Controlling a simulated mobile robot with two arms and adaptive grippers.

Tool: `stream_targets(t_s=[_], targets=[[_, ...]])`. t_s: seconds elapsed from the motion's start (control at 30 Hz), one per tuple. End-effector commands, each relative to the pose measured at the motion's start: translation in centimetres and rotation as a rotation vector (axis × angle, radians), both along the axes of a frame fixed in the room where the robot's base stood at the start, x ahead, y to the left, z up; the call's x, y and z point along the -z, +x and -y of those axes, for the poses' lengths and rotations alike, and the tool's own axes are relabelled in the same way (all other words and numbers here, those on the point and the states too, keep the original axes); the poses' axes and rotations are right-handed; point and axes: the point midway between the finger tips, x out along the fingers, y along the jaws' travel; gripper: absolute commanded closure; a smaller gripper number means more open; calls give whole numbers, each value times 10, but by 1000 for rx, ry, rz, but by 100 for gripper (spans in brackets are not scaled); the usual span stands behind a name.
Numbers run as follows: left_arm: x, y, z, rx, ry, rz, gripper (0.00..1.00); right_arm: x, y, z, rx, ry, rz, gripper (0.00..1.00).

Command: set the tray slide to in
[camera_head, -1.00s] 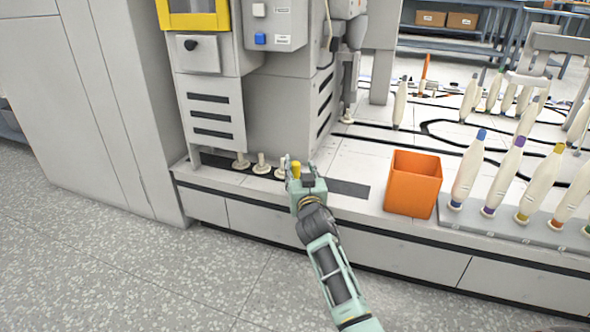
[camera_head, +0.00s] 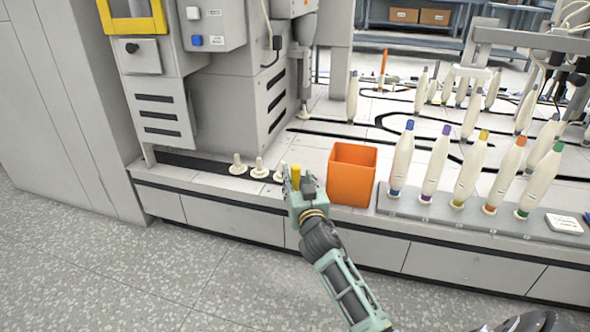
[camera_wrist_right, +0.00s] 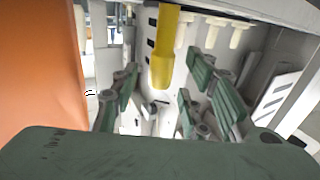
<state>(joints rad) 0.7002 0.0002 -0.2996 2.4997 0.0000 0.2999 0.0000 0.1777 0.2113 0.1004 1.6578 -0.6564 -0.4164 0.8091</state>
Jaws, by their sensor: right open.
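The tray slide's yellow handle (camera_head: 296,174) stands at the front edge of the white bench. Three white pegs (camera_head: 259,167) stand in a row to its left. My right gripper (camera_head: 294,185) is open, with its fingers around the handle. In the right wrist view the yellow handle (camera_wrist_right: 163,55) lies between the two open green fingers (camera_wrist_right: 160,100), with white pegs (camera_wrist_right: 212,32) behind. Whether a finger touches the handle cannot be told. The slide's body is mostly hidden. My left gripper is not in view.
An orange bin (camera_head: 352,185) stands just right of my right gripper and fills the left of the right wrist view (camera_wrist_right: 38,70). Farther right, several bobbins (camera_head: 401,158) stand on a grey rack (camera_head: 395,205). The grey machine (camera_head: 215,100) rises behind the pegs.

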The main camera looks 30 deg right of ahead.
Motion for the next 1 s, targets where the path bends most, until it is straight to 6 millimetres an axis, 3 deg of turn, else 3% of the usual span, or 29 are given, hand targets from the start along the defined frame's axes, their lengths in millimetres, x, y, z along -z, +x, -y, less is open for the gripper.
stream_targets(t_s=[0.2,0.8,0.9,1.0], targets=[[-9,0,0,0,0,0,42,0,-16,-6,1,1,-1,58],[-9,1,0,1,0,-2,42,-1,-17,-8,-4,-2,1,58],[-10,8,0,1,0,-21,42,-13,-17,-23,-45,-15,21,58],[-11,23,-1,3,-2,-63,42,-43,-21,-59,-146,-43,74,58]])
